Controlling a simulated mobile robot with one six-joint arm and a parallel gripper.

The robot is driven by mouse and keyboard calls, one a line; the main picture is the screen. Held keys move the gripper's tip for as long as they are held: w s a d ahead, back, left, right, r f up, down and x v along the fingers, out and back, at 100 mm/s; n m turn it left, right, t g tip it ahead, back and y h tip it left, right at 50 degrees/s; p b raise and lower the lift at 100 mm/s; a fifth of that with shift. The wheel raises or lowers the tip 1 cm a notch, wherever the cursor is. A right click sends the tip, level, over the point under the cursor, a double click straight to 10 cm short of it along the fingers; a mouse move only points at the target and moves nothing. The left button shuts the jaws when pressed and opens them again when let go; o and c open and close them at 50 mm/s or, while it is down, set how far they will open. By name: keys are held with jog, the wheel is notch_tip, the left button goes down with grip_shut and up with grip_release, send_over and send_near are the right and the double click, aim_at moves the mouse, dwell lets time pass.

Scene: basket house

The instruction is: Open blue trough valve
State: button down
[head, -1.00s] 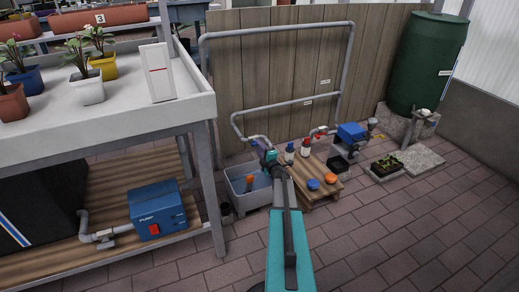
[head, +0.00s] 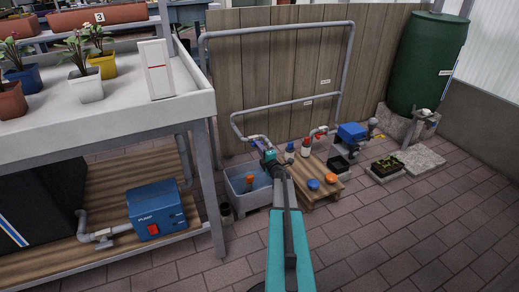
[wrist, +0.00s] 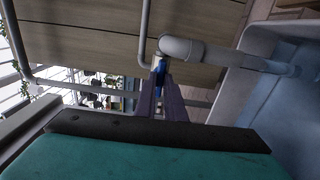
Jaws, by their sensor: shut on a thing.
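The grey trough (head: 236,190) stands on the paving, left of the low wooden table, with an orange object in it. Its wall also shows at the right of the wrist view (wrist: 232,90). A grey pipe (wrist: 190,48) ends over the trough. The small blue valve handle (wrist: 161,66) is at this pipe, between the tips of my gripper (wrist: 161,82). My gripper is shut on the handle. In the head view my gripper (head: 261,146) is at the pipe above the trough and hides most of the valve.
The wooden table (head: 318,190) holds blue and orange bowls and small bottles. A blue pump (head: 350,134) stands behind it. A plank fence (head: 270,75) carries pipes. A potting bench (head: 110,125) is at the left. Paving at the front right is clear.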

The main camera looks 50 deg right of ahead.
jog(key=c, duration=1.8)
grip_release()
jog(key=shift+c, duration=0.2)
jog(key=shift+s, duration=0.15)
jog(key=p+v, duration=0.4)
jog(key=v, duration=0.9)
jog(key=shift+s, duration=0.25)
jog(key=shift+a, duration=0.15)
